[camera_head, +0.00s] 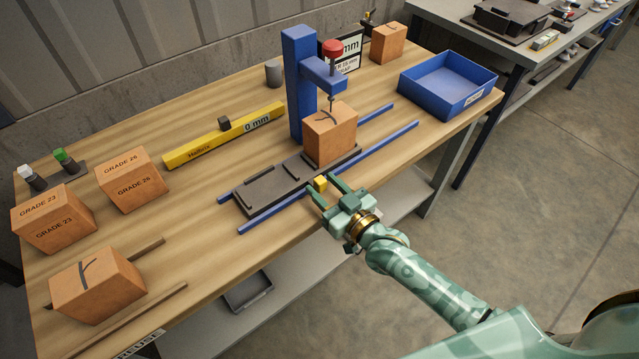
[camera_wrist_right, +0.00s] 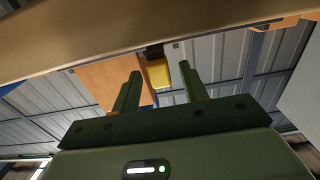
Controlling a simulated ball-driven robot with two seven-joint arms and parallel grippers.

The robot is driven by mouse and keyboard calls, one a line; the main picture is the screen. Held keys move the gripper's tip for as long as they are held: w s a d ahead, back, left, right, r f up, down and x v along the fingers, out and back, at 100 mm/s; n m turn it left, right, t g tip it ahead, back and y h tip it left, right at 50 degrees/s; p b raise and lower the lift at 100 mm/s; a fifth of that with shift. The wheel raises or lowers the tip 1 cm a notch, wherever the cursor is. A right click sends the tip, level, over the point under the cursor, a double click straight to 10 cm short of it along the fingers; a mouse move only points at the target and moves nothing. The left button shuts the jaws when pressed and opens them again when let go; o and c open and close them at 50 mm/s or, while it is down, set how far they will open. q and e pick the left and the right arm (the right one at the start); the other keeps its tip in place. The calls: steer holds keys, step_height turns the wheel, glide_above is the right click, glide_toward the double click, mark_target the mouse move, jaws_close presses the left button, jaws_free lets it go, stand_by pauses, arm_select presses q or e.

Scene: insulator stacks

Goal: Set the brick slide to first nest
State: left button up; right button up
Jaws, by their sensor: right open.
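The brick slide (camera_head: 263,190) is a dark tray on two blue rails (camera_head: 375,153), with raised ridges marking its nests. An orange brick (camera_head: 329,137) with a dark curved mark sits on its right part, below the red-knobbed spindle (camera_head: 332,52) of a blue press (camera_head: 298,85). The slide's left part is empty. A yellow knob (camera_head: 320,184) sticks out from its front edge; it also shows in the right wrist view (camera_wrist_right: 159,72). My right gripper (camera_head: 324,187) is open, its fingers on either side of the knob with visible gaps in the wrist view. My left gripper is not seen.
A yellow 0 mm bar (camera_head: 205,142) lies behind the slide. Grade bricks (camera_head: 130,180) and a cracked-looking brick (camera_head: 97,284) stand at left. A blue bin (camera_head: 447,84) stands at right. The rails run clear right of the slide.

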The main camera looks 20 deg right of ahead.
steer(key=shift+x, duration=1)
jaws_close()
steer(key=w+d+b, duration=0.1)
steer(key=w+d, duration=0.1)
steer(key=d, duration=0.3)
steer(key=w+d+b, duration=0.1)
steer(key=w+d, duration=0.1)
steer(key=d, duration=0.4)
steer(key=w+d+b, duration=0.1)
steer(key=d+b, duration=0.1)
steer(key=d, duration=0.3)
steer(key=shift+w+d+f, duration=0.15)
steer(key=shift+w+f, duration=0.05)
steer(key=shift+w, duration=0.2)
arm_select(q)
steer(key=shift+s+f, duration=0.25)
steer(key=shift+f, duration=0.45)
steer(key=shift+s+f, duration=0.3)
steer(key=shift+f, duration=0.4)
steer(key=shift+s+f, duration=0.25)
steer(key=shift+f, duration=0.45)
arm_select(e)
steer(key=shift+w+d+r, duration=0.15)
steer(key=shift+w+d, duration=0.05)
steer(key=shift+d, duration=0.3)
jaws_free()
steer(key=shift+d, duration=0.2)
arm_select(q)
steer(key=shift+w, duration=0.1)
